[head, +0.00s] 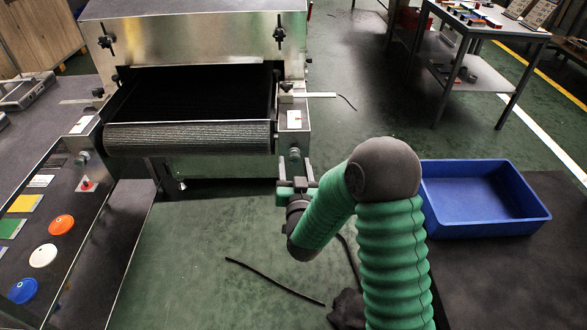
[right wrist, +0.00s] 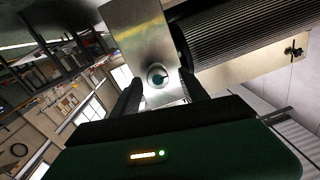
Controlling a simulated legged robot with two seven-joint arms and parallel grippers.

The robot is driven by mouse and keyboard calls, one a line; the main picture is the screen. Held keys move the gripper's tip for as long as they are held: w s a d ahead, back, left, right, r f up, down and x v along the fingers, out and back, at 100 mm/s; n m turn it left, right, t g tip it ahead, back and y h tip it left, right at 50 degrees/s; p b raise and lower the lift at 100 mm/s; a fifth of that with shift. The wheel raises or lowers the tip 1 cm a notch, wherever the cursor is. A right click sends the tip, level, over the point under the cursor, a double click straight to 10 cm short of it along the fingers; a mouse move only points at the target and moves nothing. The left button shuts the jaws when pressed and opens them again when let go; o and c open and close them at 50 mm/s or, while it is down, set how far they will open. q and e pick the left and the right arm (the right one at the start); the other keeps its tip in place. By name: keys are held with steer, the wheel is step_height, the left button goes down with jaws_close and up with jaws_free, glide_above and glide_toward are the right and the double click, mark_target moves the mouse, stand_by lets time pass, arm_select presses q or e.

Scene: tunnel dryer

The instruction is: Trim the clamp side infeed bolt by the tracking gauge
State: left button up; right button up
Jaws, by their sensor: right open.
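The dryer's infeed roller (head: 190,138) spans the mouth of the steel dryer housing (head: 190,35). An infeed bolt (head: 294,153) sits on the front end of the right side plate. In the right wrist view it is a round bolt head (right wrist: 157,77) on the bare metal plate, between my fingers. A small white gauge plate (head: 294,118) lies above it; its marks are too small to read. My right gripper (head: 295,168) is open and empty, its fingertips just short of the bolt; contact cannot be told. A similar bolt (head: 82,158) sits at the left side. My left gripper is out of view.
A panel with coloured discs (head: 61,224) and a red knob (head: 87,185) stands at left. A blue bin (head: 480,200) rests on a dark surface at right. A steel table (head: 480,25) with small items stands behind. Dark cables lie on the green floor.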

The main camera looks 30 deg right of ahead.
steer(key=shift+w+d+f, duration=0.15)
steer(key=shift+w+d, duration=0.4)
steer(key=shift+d, duration=0.2)
steer(key=shift+a, duration=0.35)
steer(key=shift+c, duration=1.9)
steer(key=shift+d, duration=0.1)
jaws_close()
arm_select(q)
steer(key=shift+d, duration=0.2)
